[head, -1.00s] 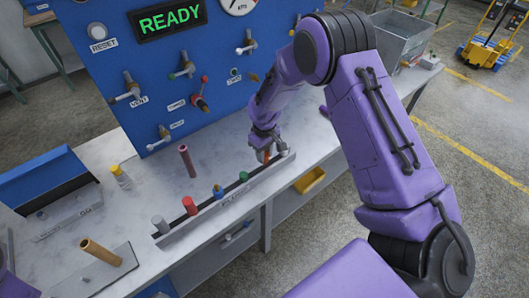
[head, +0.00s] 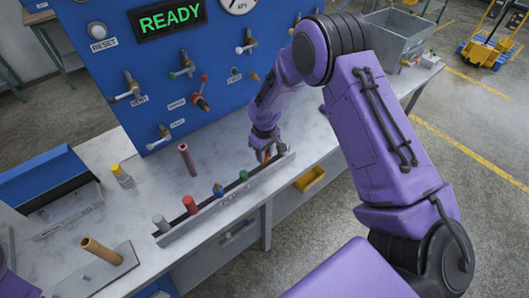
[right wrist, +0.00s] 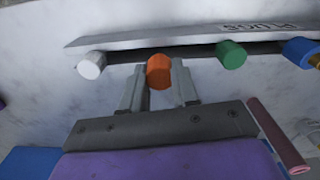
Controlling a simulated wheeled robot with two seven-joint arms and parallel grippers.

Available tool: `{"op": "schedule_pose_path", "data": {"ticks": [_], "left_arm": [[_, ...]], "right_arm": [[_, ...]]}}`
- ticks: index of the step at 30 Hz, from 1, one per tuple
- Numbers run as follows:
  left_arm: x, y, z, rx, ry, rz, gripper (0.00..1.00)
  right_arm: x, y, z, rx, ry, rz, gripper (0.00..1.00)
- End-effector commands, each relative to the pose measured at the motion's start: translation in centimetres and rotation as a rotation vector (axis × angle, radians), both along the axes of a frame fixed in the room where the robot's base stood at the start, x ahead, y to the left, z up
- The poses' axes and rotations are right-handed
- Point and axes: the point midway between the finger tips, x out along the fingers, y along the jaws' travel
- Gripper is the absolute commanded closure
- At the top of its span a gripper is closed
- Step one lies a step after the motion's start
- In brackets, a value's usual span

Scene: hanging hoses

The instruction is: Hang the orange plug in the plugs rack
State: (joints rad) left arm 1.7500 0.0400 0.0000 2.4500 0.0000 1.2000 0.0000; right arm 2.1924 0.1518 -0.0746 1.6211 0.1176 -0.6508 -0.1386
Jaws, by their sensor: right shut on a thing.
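The orange plug (right wrist: 159,72) is between the two fingers of my right gripper (right wrist: 159,90), which is shut on it. In the head view the right gripper (head: 264,150) is over the far right part of the plugs rack (head: 225,203), with the orange plug (head: 266,157) showing below it. In the wrist view the plug is at the rack's edge, between the white plug (right wrist: 91,65) and the green plug (right wrist: 231,55). I cannot tell whether it is seated in a slot. My left gripper is not in view.
Blue (head: 218,189), red (head: 190,205) and grey (head: 161,223) plugs stand along the rack. A blue valve panel (head: 110,75) rises at the back.

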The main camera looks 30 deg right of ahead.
Motion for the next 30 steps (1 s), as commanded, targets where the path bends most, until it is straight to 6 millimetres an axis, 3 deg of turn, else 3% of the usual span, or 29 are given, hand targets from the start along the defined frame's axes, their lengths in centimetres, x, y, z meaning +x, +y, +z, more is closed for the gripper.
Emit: {"op": "schedule_pose_path", "data": {"ticks": [30], "left_arm": [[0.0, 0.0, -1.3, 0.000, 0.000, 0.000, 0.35]], "right_arm": [[0.0, 0.0, -2.6, 0.000, 0.000, 0.000, 1.00]]}}
